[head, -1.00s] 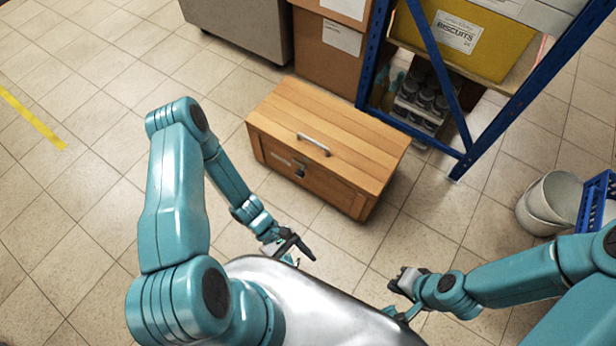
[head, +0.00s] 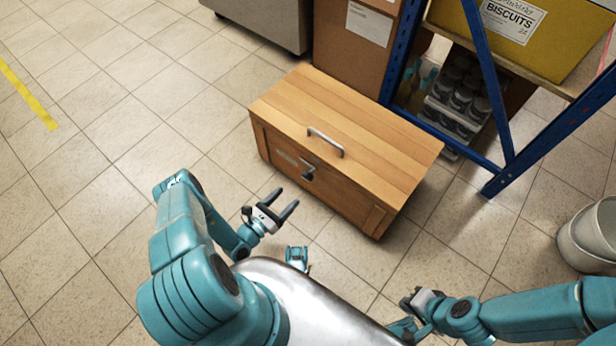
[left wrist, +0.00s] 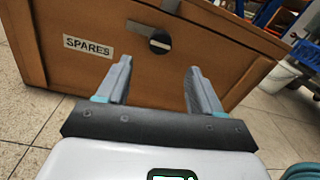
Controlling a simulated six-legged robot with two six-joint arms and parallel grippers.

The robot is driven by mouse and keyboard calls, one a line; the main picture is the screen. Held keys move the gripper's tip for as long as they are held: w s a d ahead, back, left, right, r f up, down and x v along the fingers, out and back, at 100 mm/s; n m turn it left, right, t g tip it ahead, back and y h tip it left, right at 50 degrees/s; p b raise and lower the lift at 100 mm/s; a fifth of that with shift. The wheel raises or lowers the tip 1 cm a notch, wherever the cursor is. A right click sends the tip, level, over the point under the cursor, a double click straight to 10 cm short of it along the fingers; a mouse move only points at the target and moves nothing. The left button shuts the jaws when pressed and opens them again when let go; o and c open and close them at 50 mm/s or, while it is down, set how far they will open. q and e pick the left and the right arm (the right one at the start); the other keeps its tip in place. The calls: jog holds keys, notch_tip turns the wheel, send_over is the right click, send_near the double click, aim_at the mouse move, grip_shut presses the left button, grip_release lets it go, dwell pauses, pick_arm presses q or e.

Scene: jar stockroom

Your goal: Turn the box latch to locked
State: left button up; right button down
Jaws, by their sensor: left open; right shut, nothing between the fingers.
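The wooden box (head: 350,125) stands closed on the tiled floor, with a metal handle on its lid. Its latch (head: 308,172) is a dark round knob on a light plate on the front face. In the left wrist view the latch (left wrist: 159,43) shows a pale bar across the knob, above and between my fingers. My left gripper (head: 282,207) is open and empty, in front of the box and apart from the latch. In the left wrist view its two fingers (left wrist: 157,85) point at the front face. My right gripper (head: 410,302) is shut and empty, at lower right, away from the box.
A blue rack (head: 500,110) with a yellow biscuits box (head: 500,30) and jars (head: 460,95) stands right behind the box. A cardboard box (head: 350,55) stands behind it. White buckets (head: 590,235) stand at right. Floor left of the box is clear.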

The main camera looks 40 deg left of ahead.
pick_arm(q)
jog(key=w, duration=0.3)
jog(key=w+b, duration=0.1)
jog(key=w, duration=0.2)
jog(key=w+d+b, duration=0.1)
jog(key=w, duration=0.3)
jog(key=shift+d+f, duration=0.1)
jog(key=shift+w, duration=0.5)
jog(key=c, duration=1)
